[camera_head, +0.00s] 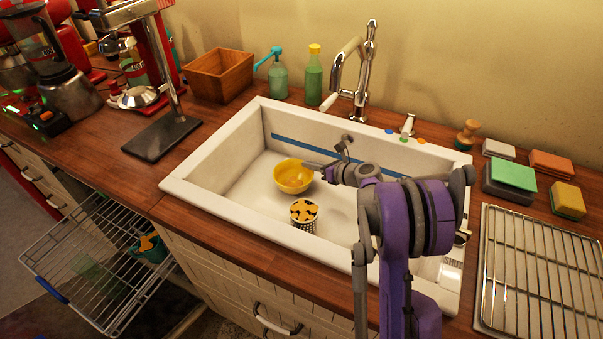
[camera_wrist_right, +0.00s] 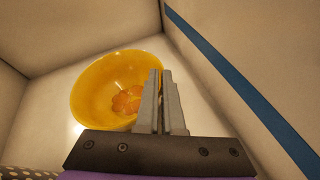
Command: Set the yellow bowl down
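The yellow bowl (camera_head: 292,181) is inside the white sink (camera_head: 213,208), upright, near the back wall of the basin. In the right wrist view the bowl (camera_wrist_right: 98,95) has an orange patch inside its bottom. My right gripper (camera_head: 318,169) reaches into the sink from the right. Its two fingers (camera_wrist_right: 165,90) are close together at the bowl's right rim, one on the inner side and one on the outer side, pinching the rim. I cannot tell whether the bowl's base touches the sink floor. My left gripper is not in view.
A patterned cup (camera_head: 303,216) with yellow and black contents stands in the sink just in front of the bowl. The faucet (camera_head: 352,70) rises behind the sink. A wire drying rack (camera_head: 540,270) and sponges (camera_head: 513,174) lie to the right. The sink's left part is clear.

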